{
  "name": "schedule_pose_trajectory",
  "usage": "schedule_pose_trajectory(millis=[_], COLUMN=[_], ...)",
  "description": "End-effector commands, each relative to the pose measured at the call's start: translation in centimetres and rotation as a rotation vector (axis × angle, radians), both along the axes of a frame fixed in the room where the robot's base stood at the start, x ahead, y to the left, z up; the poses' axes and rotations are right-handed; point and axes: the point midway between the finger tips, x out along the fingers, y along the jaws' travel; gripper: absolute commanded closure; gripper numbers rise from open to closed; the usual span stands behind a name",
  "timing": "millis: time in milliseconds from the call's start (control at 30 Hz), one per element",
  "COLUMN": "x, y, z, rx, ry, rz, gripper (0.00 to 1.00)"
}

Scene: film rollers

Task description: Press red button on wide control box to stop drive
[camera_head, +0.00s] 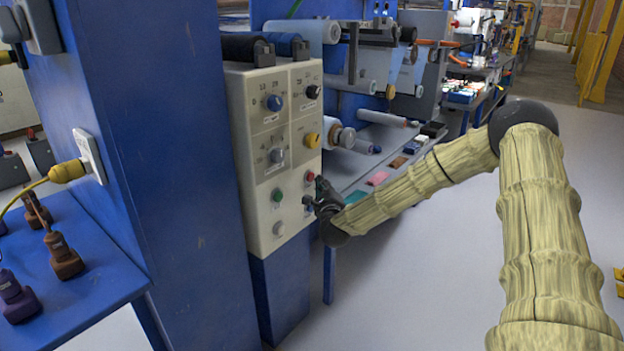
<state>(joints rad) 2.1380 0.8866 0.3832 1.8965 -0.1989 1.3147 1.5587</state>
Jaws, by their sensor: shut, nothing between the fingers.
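The wide control box (243,150) is a cream panel on a blue column, with knobs and buttons in two columns. Its red button (310,176) shows on the right-hand column, below a yellow knob (312,140). My gripper (318,188) is dark and shut, with nothing visible in it. It is at the right edge of the box, just below and right of the red button in the picture. I cannot tell whether it touches the panel.
A green button (277,195) and a grey knob (278,229) sit lower on the box. Film rollers (375,85) and a shelf stand behind it. A blue bench (95,285) with tools is at left.

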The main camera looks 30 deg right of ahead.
Motion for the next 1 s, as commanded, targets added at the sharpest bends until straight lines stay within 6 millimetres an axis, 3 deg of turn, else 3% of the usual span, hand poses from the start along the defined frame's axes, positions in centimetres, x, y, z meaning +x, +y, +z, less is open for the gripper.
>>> schedule_pose_trajectory(millis=[733, 1000], x=[-4.3, -4.6], y=[-1.8, -1.9], z=[0.1, 0.0], rx=[0.001, 0.000], ry=[0.000, 0.000], rz=[-0.001, 0.000], gripper=[1.00, 1.00])
